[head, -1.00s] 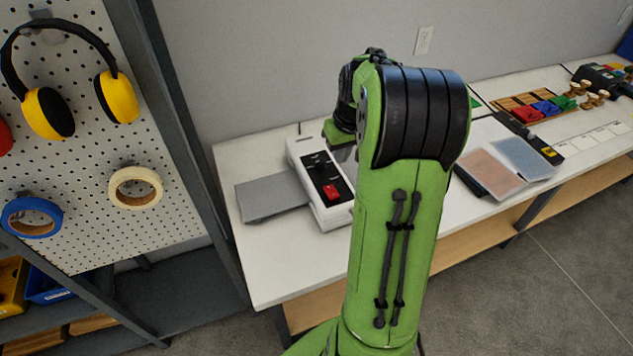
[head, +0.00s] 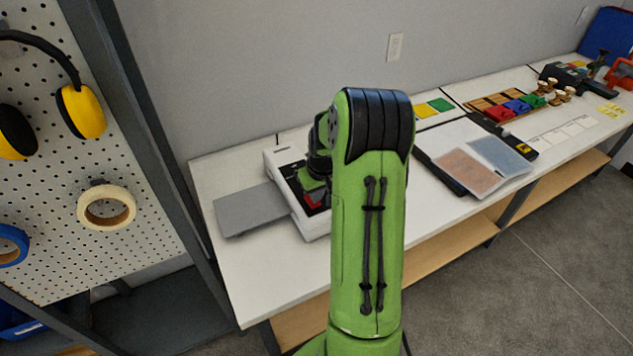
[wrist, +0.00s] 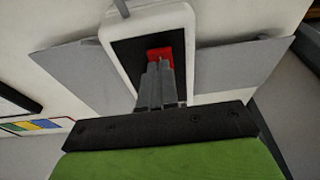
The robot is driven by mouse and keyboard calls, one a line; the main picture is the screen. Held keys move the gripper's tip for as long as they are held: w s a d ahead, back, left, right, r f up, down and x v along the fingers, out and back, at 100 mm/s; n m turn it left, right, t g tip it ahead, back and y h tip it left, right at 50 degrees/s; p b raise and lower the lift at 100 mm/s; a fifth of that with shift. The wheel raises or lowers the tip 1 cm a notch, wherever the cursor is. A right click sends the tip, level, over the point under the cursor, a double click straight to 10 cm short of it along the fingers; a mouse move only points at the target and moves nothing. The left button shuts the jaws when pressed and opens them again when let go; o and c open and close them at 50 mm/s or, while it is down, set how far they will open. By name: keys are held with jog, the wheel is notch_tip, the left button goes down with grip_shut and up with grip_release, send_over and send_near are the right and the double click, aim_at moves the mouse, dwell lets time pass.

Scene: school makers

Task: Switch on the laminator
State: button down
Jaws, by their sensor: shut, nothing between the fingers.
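The laminator (head: 285,159) is a white box with a black top panel on the white bench in the head view. A grey sheet or tray sticks out from its left side. Its red switch (head: 314,203) shows just below my green wrist, partly covered. In the wrist view the laminator (wrist: 181,18) fills the top middle, with the red switch (wrist: 160,52) on its black panel. My gripper (wrist: 160,68) is shut and empty. Its fingertips overlap the near part of the switch; I cannot tell whether they touch it. The arm hides the laminator's right side in the head view.
A paper trimmer (head: 455,172) with pink and blue sheets lies to the right on the bench. A pegboard with yellow earmuffs (head: 82,110) and tape rolls (head: 106,206) is at left. Bare bench lies before the laminator.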

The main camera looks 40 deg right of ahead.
jog(key=shift+f, duration=0.4)
jog(key=shift+s+f+b, duration=0.3)
jog(key=shift+f+b, duration=0.5)
jog(key=shift+b, duration=0.3)
jog(key=shift+s+a+r, duration=0.1)
jog(key=shift+a+r, duration=0.05)
jog(key=shift+r, duration=0.15)
jog(key=shift+w+d+r+p, duration=0.15)
jog(key=shift+w+r+p, duration=0.05)
jog(key=shift+w+p, duration=0.2)
jog(key=shift+w+d+r+p, duration=0.15)
jog(key=shift+w+p, duration=0.1)
jog(key=shift+w, duration=0.15)
